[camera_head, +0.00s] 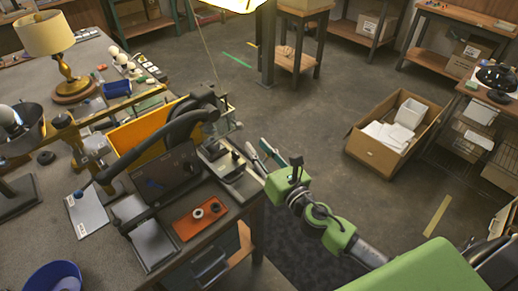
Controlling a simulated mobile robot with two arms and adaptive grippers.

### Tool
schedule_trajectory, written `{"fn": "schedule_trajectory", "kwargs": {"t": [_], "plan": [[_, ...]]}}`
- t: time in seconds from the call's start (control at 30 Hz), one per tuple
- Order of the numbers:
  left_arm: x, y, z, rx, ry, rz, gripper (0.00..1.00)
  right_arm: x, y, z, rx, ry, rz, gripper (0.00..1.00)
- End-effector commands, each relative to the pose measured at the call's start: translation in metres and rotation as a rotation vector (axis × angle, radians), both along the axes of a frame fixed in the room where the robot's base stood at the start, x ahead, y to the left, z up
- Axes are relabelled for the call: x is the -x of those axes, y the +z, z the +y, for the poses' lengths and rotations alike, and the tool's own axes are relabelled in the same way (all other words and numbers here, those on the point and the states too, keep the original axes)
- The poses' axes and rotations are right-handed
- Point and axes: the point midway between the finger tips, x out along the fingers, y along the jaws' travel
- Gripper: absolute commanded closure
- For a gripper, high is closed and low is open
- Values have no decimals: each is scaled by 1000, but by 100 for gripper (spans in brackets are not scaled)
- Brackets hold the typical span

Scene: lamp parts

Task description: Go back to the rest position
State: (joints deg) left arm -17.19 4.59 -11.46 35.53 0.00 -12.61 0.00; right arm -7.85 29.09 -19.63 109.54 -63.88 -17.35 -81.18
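My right arm comes in from the lower right, with green and dark joints. My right gripper (262,150) is by the right edge of the workbench (228,215), near its corner. Its two fingers point up and to the left and show apart, with nothing seen between them. The gripper is small in view, and whether it touches the bench cannot be told. My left gripper and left arm are not in view.
A lamp with a cream shade (45,34), an orange bin (148,130), a black curved-arm device (150,150), an orange tray (200,216) and a blue bin (55,278) crowd the bench. A cardboard box (375,155) stands on the floor. The middle floor is clear.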

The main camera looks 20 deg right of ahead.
Motion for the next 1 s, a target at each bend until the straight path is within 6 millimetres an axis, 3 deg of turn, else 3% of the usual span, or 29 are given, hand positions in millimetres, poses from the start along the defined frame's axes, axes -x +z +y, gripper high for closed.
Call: {"fn": "schedule_trajectory", "kwargs": {"t": [0.43,0.57,0.67,0.77,0.87,1.0], "plan": [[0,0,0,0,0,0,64,0,0,0,-1,-1,0,75],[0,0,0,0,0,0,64,4,0,-8,-123,-52,25,75],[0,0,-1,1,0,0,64,17,-5,-27,-410,-179,87,75],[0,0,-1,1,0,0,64,45,-27,-53,-834,-380,181,75],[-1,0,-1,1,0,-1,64,88,-62,-67,-1272,-624,279,75],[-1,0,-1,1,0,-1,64,152,-105,-61,-1730,-951,382,75]]}}
